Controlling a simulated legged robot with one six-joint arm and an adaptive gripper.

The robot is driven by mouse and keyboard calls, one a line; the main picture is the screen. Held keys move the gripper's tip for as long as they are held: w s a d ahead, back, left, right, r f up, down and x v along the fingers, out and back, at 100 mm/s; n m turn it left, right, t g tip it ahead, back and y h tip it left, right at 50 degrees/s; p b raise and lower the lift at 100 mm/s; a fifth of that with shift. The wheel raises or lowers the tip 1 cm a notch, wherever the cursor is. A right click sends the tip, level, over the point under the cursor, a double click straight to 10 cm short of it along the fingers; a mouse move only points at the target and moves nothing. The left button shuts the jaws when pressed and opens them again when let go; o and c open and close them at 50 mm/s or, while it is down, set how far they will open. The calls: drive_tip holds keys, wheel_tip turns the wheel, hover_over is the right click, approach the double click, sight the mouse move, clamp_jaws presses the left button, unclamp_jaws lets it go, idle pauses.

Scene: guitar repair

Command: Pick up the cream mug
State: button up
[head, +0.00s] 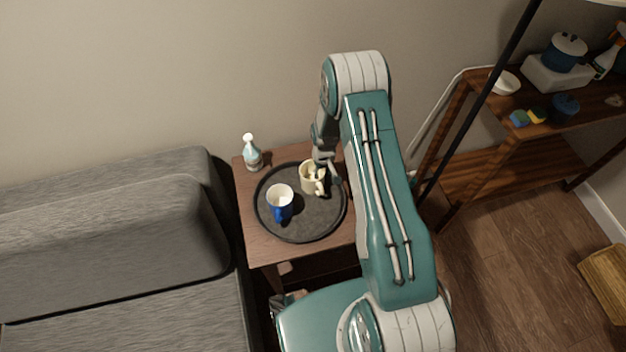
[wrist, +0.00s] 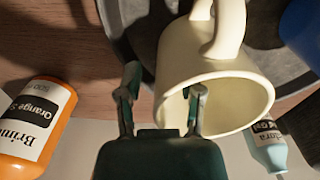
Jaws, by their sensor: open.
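The cream mug (head: 307,184) stands on the dark round tray (head: 268,232), to the right of the blue mug (head: 280,207). In the wrist view the cream mug (wrist: 188,50) fills the middle, with its mouth facing me and its handle at the top. My gripper (head: 326,170) is at the mug's far right side in the head view and partly covers it. In the wrist view my gripper (wrist: 163,80) is open, with one finger in front of the mug's mouth, seemingly inside it, and the other outside its left wall. Contact cannot be told.
The tray is on a small wooden table (head: 247,238) beside a grey sofa (head: 110,240). A pale spray bottle (head: 252,156) stands at the table's back left. An orange bottle (wrist: 36,125) shows in the wrist view. A wooden shelf (head: 490,150) is at right.

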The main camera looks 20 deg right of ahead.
drive_tip(key=shift+f, duration=0.55)
clamp_jaws()
drive_tip(key=shift+r, duration=0.15)
